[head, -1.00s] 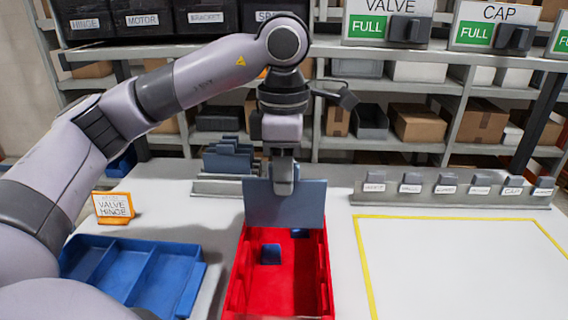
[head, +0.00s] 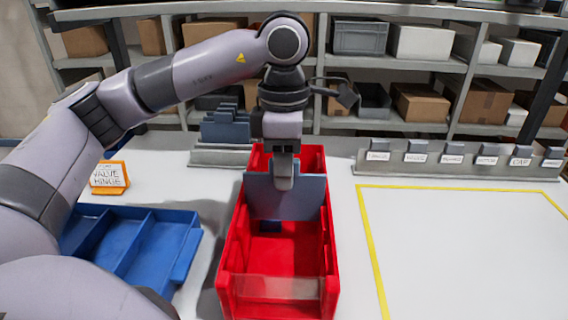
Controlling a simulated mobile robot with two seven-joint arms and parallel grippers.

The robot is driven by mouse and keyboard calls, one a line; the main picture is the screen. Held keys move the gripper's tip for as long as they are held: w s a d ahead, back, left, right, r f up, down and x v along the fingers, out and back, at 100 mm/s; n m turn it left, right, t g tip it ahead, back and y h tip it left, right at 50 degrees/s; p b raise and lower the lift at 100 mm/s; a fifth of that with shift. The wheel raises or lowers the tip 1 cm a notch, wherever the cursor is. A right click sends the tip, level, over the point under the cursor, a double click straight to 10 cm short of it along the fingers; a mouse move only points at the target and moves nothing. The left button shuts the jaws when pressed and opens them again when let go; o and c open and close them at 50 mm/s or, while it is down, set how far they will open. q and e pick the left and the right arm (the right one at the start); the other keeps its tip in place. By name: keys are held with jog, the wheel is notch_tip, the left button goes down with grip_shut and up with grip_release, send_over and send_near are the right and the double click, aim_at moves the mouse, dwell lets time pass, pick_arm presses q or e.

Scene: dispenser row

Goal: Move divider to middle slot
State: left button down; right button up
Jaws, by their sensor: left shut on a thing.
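The divider (head: 262,200) is a flat blue-grey plate. My left gripper (head: 283,182) is shut on its top edge and holds it upright. The divider stands crosswise inside the red bin (head: 328,262), at about the middle of its length; its lower edge is down between the side walls. Whether it is seated in a slot I cannot tell. The bin's side walls show ribs, and a clear panel (head: 278,287) sits at its front. My right gripper is not in view.
A blue compartment tray (head: 118,250) lies left of the bin, with an orange-framed card (head: 109,177) behind it. A rack of blue-grey plates (head: 225,128) stands behind. A labelled strip (head: 455,165) and a yellow-outlined clear area (head: 465,245) are to the right.

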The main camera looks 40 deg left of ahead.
pick_arm(q)
jog(key=shift+f+b, duration=1.65)
jog(key=shift+f, duration=0.55)
jog(key=shift+f+b, duration=0.3)
jog(key=shift+f, duration=0.25)
jog(key=c, duration=1)
grip_release()
